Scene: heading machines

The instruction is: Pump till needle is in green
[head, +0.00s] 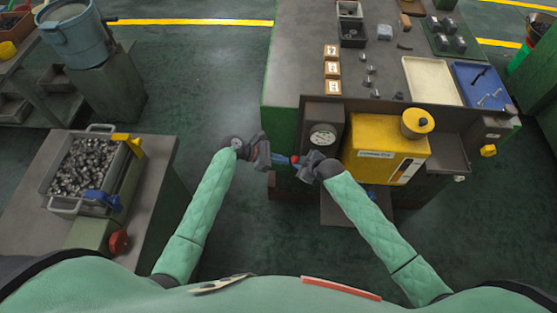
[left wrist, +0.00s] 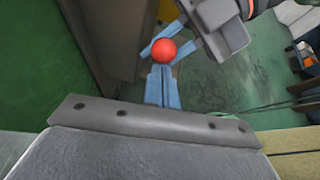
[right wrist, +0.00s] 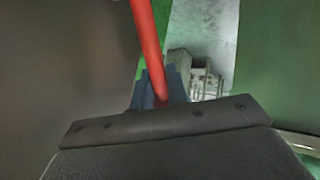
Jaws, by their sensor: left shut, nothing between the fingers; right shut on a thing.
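The pump handle is a red lever (right wrist: 145,45) that runs down between the blue fingers of my right gripper (right wrist: 155,88). My right gripper is shut on the lever. My left gripper (head: 279,160) is shut and empty, its fingertips close to the knob; I cannot tell whether they touch. The white-faced gauge (head: 322,137) sits on a dark box left of the yellow tank (head: 385,145). Its needle is too small to read.
The workbench (head: 305,50) behind holds small parts, a cream tray (head: 432,80) and a blue tray (head: 500,95). A bin of metal parts (head: 90,165) stands on a table at left. The green floor (head: 210,90) between is open.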

